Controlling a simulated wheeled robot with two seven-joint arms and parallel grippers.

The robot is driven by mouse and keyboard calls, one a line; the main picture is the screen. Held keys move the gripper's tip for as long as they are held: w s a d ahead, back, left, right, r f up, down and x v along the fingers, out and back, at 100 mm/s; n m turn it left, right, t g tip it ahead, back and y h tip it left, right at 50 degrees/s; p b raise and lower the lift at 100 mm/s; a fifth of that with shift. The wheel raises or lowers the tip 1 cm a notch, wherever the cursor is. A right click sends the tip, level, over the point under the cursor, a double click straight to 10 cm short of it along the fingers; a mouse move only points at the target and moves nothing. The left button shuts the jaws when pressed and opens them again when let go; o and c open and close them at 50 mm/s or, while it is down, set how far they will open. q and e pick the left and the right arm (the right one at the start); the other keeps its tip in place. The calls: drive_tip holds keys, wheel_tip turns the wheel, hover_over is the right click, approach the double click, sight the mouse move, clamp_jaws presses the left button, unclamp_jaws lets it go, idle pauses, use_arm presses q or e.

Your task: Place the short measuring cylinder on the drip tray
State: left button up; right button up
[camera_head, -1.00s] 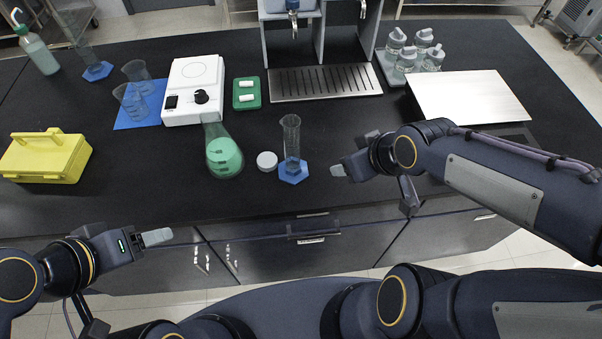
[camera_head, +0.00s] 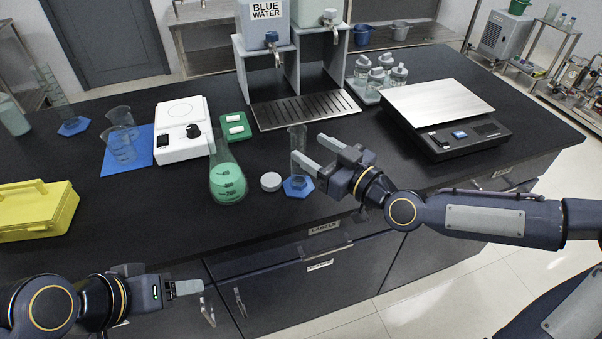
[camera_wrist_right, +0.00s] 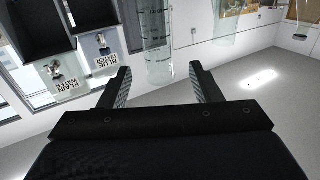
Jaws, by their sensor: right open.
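The short measuring cylinder (camera_head: 298,146), clear with a blue hexagonal base, stands upright on the black bench. My right gripper (camera_head: 317,153) is open just right of it, with its fingers pointing toward the cylinder. In the right wrist view, clear graduated glass (camera_wrist_right: 156,45) shows beyond and between the open fingers (camera_wrist_right: 162,78); I see no grip on it. The drip tray (camera_head: 306,110), a slotted metal plate, lies bare below the dispensers. My left gripper (camera_head: 188,288) is at the lower left, away from the bench objects; its finger gap cannot be made out.
A green-liquid flask (camera_head: 226,182) and white round cap (camera_head: 270,182) stand left of the cylinder. A hotplate (camera_head: 183,128), green tray (camera_head: 234,134), beakers (camera_head: 122,145) and yellow box (camera_head: 35,210) are farther left. A balance (camera_head: 437,103) and bottles (camera_head: 378,78) are right.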

sight(304, 140)
drive_tip(key=x, duration=0.2)
drive_tip(key=r+p+x, duration=0.1)
drive_tip(key=x, duration=0.1)
drive_tip(key=shift+w+a, duration=0.1)
drive_tip(key=shift+w, duration=0.1)
drive_tip(key=shift+w+a+f, duration=0.15)
drive_tip(key=shift+w+a, duration=0.2)
clamp_jaws()
